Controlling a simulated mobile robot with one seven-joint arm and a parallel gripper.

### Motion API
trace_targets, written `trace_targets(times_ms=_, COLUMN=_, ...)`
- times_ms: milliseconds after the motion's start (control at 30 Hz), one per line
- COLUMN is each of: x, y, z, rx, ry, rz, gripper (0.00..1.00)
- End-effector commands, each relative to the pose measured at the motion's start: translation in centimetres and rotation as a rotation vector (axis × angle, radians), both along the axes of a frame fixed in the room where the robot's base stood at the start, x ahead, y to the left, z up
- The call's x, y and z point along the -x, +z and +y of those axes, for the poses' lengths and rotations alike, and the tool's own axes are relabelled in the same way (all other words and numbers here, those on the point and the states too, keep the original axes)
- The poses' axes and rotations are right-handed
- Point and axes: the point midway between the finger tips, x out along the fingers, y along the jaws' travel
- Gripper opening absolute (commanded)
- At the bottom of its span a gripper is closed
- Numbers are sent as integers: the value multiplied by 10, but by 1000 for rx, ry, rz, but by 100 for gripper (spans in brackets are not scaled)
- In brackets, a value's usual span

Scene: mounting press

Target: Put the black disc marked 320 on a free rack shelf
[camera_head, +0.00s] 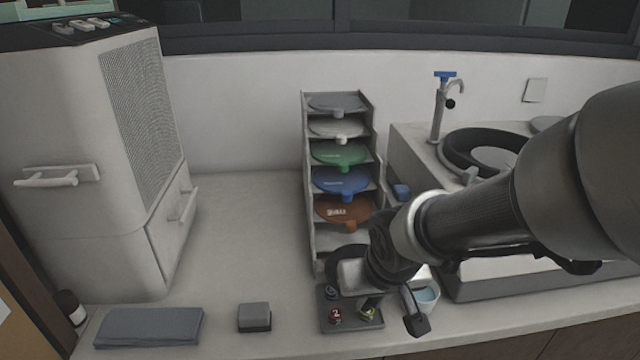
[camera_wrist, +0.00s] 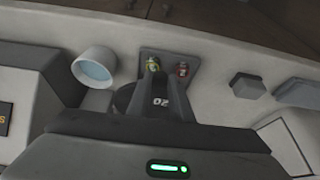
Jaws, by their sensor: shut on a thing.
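The black disc (camera_head: 345,253) is at the lower front of the shelf rack (camera_head: 309,180), partly hidden by my gripper (camera_head: 350,272). In the wrist view part of the black disc (camera_wrist: 124,97) shows at and between the fingers, with "20" readable on it. My gripper (camera_wrist: 160,98) is shut on the disc. The rack's upper shelves hold a grey, a white, a green, a blue and a brown disc. The shelf space below the brown disc (camera_head: 335,212) looks empty. I cannot tell whether the black disc touches the rack.
A small dark tray (camera_head: 352,322) with a red and a yellow-green item stands below my gripper. A cup with blue liquid (camera_head: 427,296) is close on its right. A grey block (camera_head: 254,317) and folded cloth (camera_head: 150,327) lie left. Counter left of the rack is clear.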

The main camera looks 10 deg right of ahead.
Motion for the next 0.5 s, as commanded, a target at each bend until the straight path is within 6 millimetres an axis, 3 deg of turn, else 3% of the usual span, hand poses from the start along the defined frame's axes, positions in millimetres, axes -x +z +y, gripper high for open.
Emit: trace_targets(times_ms=500, x=-41, y=-11, z=-2, rx=1, ry=-6, rz=1, gripper=0)
